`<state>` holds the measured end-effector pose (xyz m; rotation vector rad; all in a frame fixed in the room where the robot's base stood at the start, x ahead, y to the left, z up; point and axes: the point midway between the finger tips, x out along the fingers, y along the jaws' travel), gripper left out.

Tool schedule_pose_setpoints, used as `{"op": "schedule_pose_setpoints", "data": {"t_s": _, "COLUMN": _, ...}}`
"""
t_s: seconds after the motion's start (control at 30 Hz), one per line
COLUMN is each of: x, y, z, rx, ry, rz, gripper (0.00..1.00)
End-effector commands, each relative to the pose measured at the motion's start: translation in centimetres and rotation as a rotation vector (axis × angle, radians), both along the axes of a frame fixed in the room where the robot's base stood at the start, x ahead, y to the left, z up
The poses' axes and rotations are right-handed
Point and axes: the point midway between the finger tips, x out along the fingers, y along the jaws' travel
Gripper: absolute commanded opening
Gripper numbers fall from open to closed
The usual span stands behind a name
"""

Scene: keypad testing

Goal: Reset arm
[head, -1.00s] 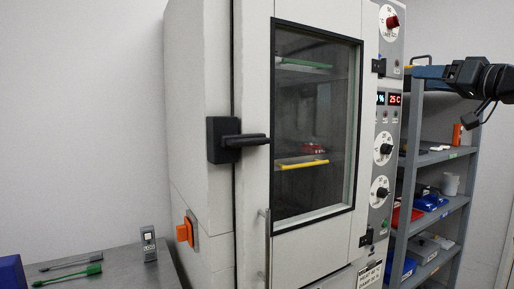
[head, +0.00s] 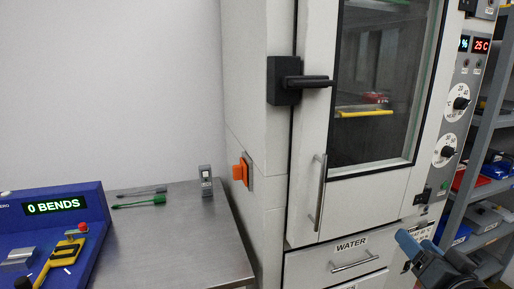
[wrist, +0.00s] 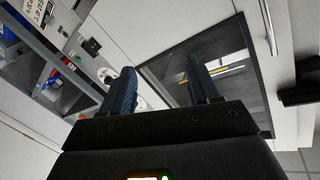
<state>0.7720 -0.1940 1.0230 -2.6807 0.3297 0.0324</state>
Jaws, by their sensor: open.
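My gripper shows at the lower right of the head view, where a blue finger (head: 414,247) and part of my dark arm are visible in front of the chamber's lower right. In the wrist view my gripper (wrist: 165,92) has its two blue fingers spread apart, with nothing between them. Beyond the fingers, the wrist view shows the chamber's window (wrist: 225,75) and control panel (wrist: 105,70), tilted. No contact with the chamber can be seen.
The test chamber (head: 258,100) has a shut door with a black latch (head: 284,81) and a WATER drawer (head: 340,262) below. A steel table (head: 180,235) at left bears a blue bend-counter device (head: 60,190) reading 0 BENDS. Grey shelves (head: 487,130) stand at right.

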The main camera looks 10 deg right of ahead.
Motion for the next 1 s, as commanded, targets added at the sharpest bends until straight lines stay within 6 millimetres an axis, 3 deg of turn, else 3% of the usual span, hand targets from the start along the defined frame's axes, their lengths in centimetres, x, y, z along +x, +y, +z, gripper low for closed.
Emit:
{"op": "schedule_pose_setpoints", "data": {"t_s": 0.03, "x": -1.5, "y": 1.7, "z": -1.8, "rx": -0.003, "ry": 0.024, "rz": 0.004, "gripper": 0.61}}
{"op": "schedule_pose_setpoints", "data": {"t_s": 0.2, "x": -6.5, "y": 5.9, "z": -5.5, "rx": -0.044, "ry": 0.076, "rz": 0.009, "gripper": 0.61}}
{"op": "schedule_pose_setpoints", "data": {"t_s": 0.43, "x": -14.0, "y": 11.0, "z": -8.5, "rx": -0.119, "ry": 0.14, "rz": 0.041, "gripper": 0.61}}
{"op": "schedule_pose_setpoints", "data": {"t_s": 0.7, "x": -23.1, "y": 15.5, "z": -8.9, "rx": -0.229, "ry": 0.2, "rz": 0.118, "gripper": 0.61}}
{"op": "schedule_pose_setpoints", "data": {"t_s": 1.0, "x": -31.9, "y": 18.5, "z": -6.4, "rx": -0.353, "ry": 0.238, "rz": 0.239, "gripper": 0.61}}
